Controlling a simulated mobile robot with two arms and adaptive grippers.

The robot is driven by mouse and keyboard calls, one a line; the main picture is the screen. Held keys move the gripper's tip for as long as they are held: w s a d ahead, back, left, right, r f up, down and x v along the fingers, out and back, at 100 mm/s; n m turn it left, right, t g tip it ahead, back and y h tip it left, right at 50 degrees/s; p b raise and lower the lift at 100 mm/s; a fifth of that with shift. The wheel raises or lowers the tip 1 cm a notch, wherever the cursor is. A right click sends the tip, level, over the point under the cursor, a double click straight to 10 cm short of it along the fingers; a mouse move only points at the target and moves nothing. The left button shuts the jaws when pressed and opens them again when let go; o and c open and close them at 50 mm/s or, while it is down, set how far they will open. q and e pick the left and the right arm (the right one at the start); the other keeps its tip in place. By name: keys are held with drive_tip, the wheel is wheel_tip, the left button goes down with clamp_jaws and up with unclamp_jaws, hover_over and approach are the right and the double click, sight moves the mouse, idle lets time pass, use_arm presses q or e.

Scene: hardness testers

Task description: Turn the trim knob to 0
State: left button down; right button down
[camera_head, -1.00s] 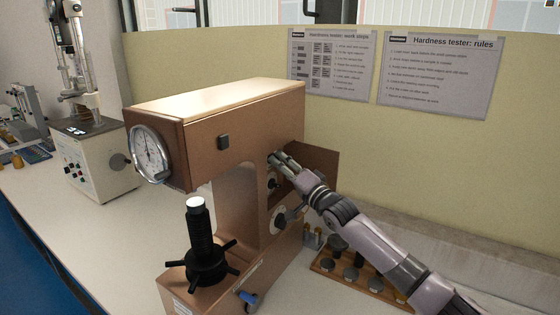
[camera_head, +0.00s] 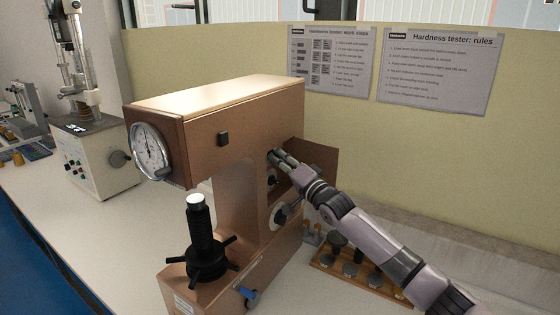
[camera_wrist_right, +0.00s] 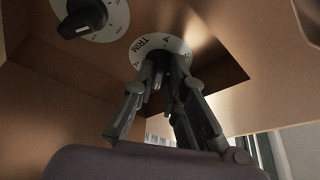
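The hardness tester (camera_head: 225,125) is a large brown machine with a round gauge at its front left. The trim dial (camera_wrist_right: 139,50) is a pale disc marked "TRIM" on a recessed brown panel in the right wrist view. My right gripper (camera_wrist_right: 167,66) reaches it, and its fingertips close in at the dial's centre on a dark knob (camera_wrist_right: 164,58). The fingers largely hide the knob, so its setting cannot be read. In the head view my right gripper (camera_head: 278,158) is inside the opening on the tester's right side. My left gripper is not in view.
Another dial with a black knob (camera_wrist_right: 82,20) sits beside the trim dial. An open brown flap (camera_head: 318,158) stands close to my right gripper. A wooden tray (camera_head: 325,263) with several parts lies below my right arm. A second tester (camera_head: 95,160) stands at the left.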

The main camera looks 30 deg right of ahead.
drive_tip(key=shift+d, duration=0.1)
idle(0.3)
drive_tip(key=shift+w+d+n+y+b, duration=0.15)
drive_tip(key=shift+n+y+b, duration=1.05)
drive_tip(key=shift+n, duration=1.45)
drive_tip(key=shift+d+n+y+b, duration=0.15)
drive_tip(key=shift+n+y+b, duration=1.05)
drive_tip(key=shift+n, duration=1.4)
drive_tip(key=shift+w+d+n+y+b, duration=0.15)
drive_tip(key=shift+n+y+b, duration=1.05)
drive_tip(key=shift+n, duration=1.45)
drive_tip(key=shift+r, duration=0.1)
drive_tip(key=c, duration=1.7)
unclamp_jaws()
drive_tip(key=shift+o, duration=0.2)
drive_tip(key=shift+a+y, duration=0.1)
drive_tip(key=shift+y, duration=0.2)
drive_tip(key=shift+a+n, duration=0.15)
drive_tip(key=shift+n, duration=0.15)
drive_tip(key=shift+f, duration=0.25)
